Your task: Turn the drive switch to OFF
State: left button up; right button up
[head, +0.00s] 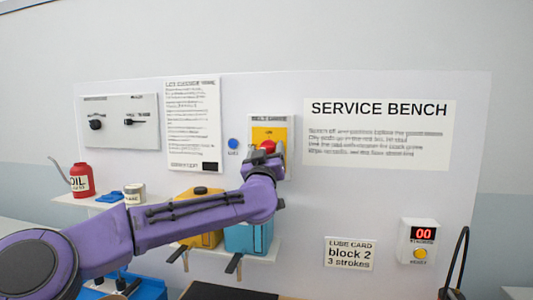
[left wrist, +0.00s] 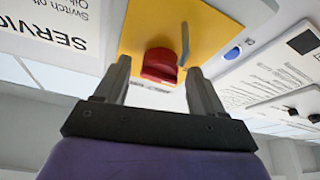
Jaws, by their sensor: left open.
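The drive switch is a red knob (head: 268,146) on a yellow plate (head: 262,133), mounted on a white panel under small blurred lettering. In the left wrist view the red knob (left wrist: 158,66) sits on the yellow plate (left wrist: 145,28), with a thin grey lever-like piece (left wrist: 184,45) beside it. My left gripper (head: 266,156) is right at the switch and hides its lower part. In the left wrist view my left gripper (left wrist: 158,68) is open, its fingers on either side of the knob with gaps visible. I cannot read the switch's position. My right gripper is not in view.
A blue button (head: 233,144) is left of the switch. A shelf below holds a yellow container (head: 199,218) and a teal box (head: 248,238). A red oil can (head: 82,180) stands at left. A counter (head: 418,240) reading 00 is at right.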

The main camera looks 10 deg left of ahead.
pick_arm(q)
jog(key=b+v, duration=0.5)
jog(key=v, duration=0.5)
jog(key=shift+s+f, duration=0.15)
jog(key=shift+s, duration=0.15)
